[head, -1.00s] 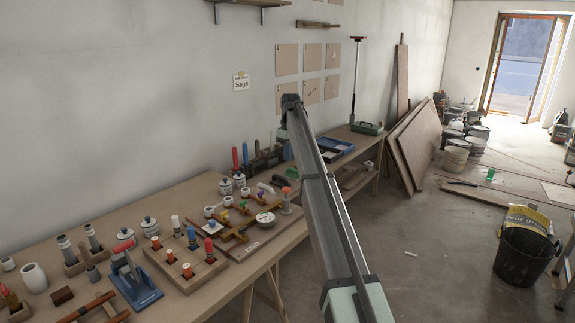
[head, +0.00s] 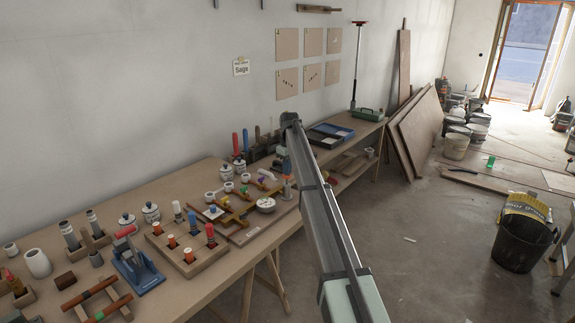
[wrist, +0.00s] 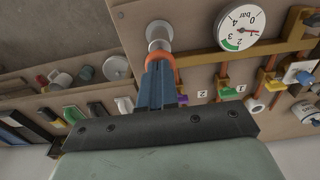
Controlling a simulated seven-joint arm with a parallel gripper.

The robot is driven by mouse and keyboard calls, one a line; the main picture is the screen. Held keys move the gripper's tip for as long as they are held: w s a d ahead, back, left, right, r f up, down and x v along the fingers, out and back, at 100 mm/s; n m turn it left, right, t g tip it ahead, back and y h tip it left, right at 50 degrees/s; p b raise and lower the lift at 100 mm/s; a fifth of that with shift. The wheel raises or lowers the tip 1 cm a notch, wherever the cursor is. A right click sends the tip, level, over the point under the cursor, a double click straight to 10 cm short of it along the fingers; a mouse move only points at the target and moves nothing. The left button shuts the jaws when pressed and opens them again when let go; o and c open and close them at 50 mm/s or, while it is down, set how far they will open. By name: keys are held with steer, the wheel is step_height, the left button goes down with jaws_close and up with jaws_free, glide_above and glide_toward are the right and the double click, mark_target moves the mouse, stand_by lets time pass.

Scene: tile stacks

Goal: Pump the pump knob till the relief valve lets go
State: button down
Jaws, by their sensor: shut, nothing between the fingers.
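The orange pump knob (wrist: 177,70) sits on a pale post at the top of the wrist view, largely hidden behind my fingertips. It also shows in the head view (head: 287,180) at the right end of the pipe board. My gripper (wrist: 160,64) is shut and empty, its blue fingers over the knob; I cannot tell whether they touch it. A round white gauge (wrist: 241,27) with a green band stands beside the knob, marked in bar; its needle is too small to read surely. The relief valve cannot be told apart from the other fittings.
Colored valve handles, including a green one (wrist: 229,90), line the board near the gauge. In the head view a wooden rack of colored plungers (head: 190,248) and a blue clamp-like tool (head: 137,268) stand to the left. Open floor lies right of the bench.

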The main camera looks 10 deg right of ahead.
steer(key=shift+f, duration=0.1)
steer(key=shift+f, duration=1.45)
step_height(320, 180, up, 14)
steer(key=shift+s+d+r, duration=0.2)
steer(key=shift+s+d, duration=0.05)
stand_by(0.4)
step_height(320, 180, up, 3)
steer(key=shift+d+f, duration=0.1)
steer(key=shift+f, duration=0.1)
steer(key=shift+f, duration=0.1)
